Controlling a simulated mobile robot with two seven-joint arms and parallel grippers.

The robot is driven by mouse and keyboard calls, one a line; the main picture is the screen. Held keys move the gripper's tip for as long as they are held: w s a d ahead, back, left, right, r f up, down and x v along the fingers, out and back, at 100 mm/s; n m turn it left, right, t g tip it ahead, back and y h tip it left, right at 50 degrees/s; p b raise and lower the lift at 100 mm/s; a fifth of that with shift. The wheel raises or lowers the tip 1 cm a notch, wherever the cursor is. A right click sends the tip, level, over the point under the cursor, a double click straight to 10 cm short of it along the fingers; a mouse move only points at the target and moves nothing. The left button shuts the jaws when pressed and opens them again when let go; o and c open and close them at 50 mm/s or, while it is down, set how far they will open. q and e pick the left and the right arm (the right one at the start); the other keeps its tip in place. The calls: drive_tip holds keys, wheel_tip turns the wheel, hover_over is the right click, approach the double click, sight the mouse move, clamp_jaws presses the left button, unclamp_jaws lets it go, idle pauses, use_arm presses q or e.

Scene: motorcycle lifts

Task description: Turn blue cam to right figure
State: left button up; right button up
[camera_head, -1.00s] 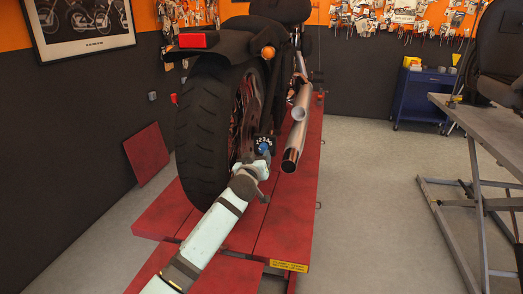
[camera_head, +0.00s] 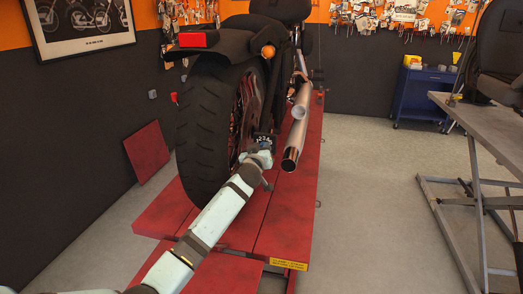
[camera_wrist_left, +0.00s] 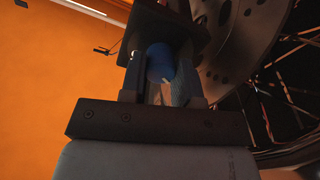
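The blue cam (camera_wrist_left: 160,63) is a short blue cylinder on a dark block beside the motorcycle's rear wheel. In the head view only a little blue (camera_head: 265,147) shows, just below a dark plate with pale figures (camera_head: 265,138). My left gripper (camera_head: 262,155) reaches it from the front. In the left wrist view the two fingers of the left gripper (camera_wrist_left: 162,80) stand on both sides of the cam, with no clear gap. A pale mark shows on the cam's lower right. The cam's pointing direction cannot be read. My right gripper is not in view.
The rear tire (camera_head: 205,135) stands close left of my left gripper, and the chrome exhaust pipes (camera_head: 297,130) close right. The motorcycle stands on a red lift (camera_head: 290,225). A grey lift table (camera_head: 490,130) is at the right; the floor between is clear.

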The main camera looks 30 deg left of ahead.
use_arm(q)
drive_tip(key=shift+m+p, duration=0.5)
drive_tip(key=shift+m, duration=2.3)
drive_tip(key=o, duration=0.9)
drive_tip(key=shift+d, duration=0.1)
